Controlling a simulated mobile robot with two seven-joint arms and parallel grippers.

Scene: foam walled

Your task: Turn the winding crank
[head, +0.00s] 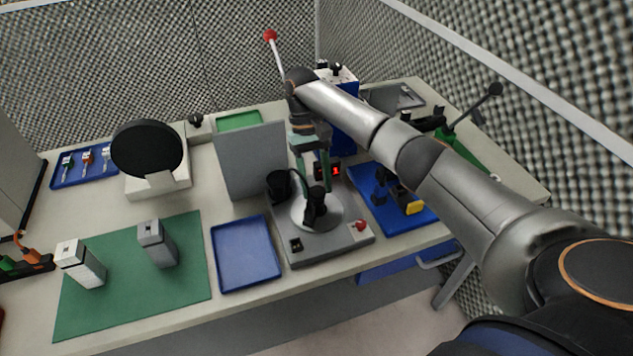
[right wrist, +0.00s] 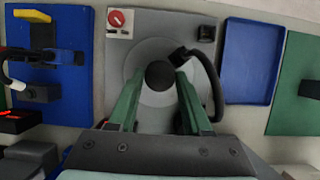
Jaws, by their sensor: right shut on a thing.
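The winding machine has a grey base (head: 345,245) with a pale round disc (head: 337,210) and a black upright crank knob (head: 315,208). My right gripper (head: 315,184) reaches down over the disc from the upper right, its green fingers shut on the black knob. In the right wrist view the green fingers (right wrist: 160,80) stand on either side of the round knob top (right wrist: 159,74). A black curved arm (right wrist: 210,75) rises beside the disc, close to one finger. The fingers partly hide the knob and disc. My left gripper is not in view.
A red digit display (head: 334,171) stands behind the disc. A red rotary switch (head: 360,225) sits on the base. A grey panel (head: 250,160) stands behind left. A green mat (head: 120,290) holds two grey blocks.

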